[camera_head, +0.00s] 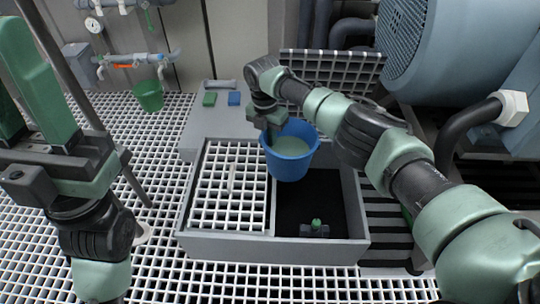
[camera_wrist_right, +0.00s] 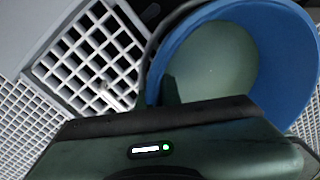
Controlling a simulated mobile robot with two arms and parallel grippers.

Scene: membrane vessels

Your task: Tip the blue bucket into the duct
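The blue bucket (camera_head: 290,168) hangs in the air over the duct (camera_head: 320,193), a black opening in the right half of a grey box. It looks about upright and holds a pale greenish liquid (camera_head: 292,146). My right gripper (camera_head: 268,133) is shut on the bucket's left rim. In the right wrist view the bucket (camera_wrist_right: 297,62) fills the upper right, with one dark green finger at its near wall. My left gripper (camera_head: 30,125) is close to the camera at the left edge, partly cut off, with nothing seen in it; its opening is unclear.
A white grate (camera_head: 228,188) covers the box's left half. A small black fitting with a green knob (camera_head: 316,226) sits at the duct's front. A dark raised grate (camera_head: 335,72) stands behind. A green bucket (camera_head: 149,95) hangs at the back left. A large blue-grey machine (camera_head: 455,50) fills the right.

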